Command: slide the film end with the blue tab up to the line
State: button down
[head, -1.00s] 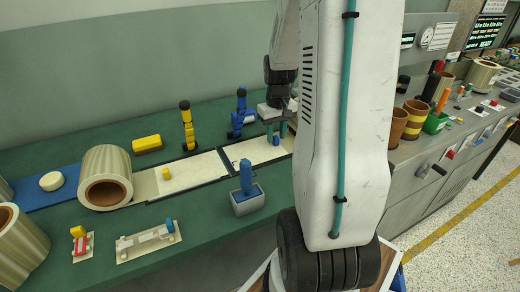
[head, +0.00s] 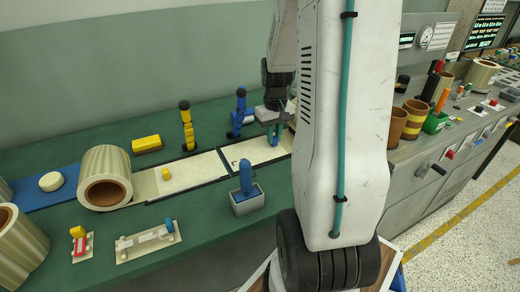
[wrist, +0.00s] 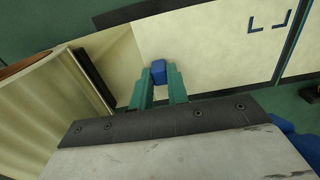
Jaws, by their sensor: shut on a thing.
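The blue tab (wrist: 158,70) stands on a cream film end (wrist: 205,55) and sits between the green fingertips of my gripper (wrist: 160,86) in the wrist view. My gripper is shut on the tab. In the head view my gripper (head: 274,136) is low over the right-hand film (head: 258,150), and its fingers hide most of the tab. A dark blue line (wrist: 293,42) crosses the pale surface at the right of the wrist view, apart from the tab. Corner marks (wrist: 270,24) lie between them.
The left film (head: 190,174) carries a yellow tab (head: 166,174) and comes from a roll (head: 106,165). A grey block with a blue handle (head: 247,196) stands in front of the films. Blue (head: 239,115) and yellow-black (head: 187,128) upright tools stand behind. Another roll (wrist: 45,110) is close to my gripper.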

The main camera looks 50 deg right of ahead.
jog(key=shift+w+a, duration=0.25)
jog(key=shift+a, duration=0.2)
dwell(0.5)
jog(key=c, duration=1.3)
grip_release()
jog(key=shift+r, duration=0.15)
notch_tip(320, 180, up, 8)
jog(key=shift+f, duration=0.2)
jog(key=shift+a, duration=0.1)
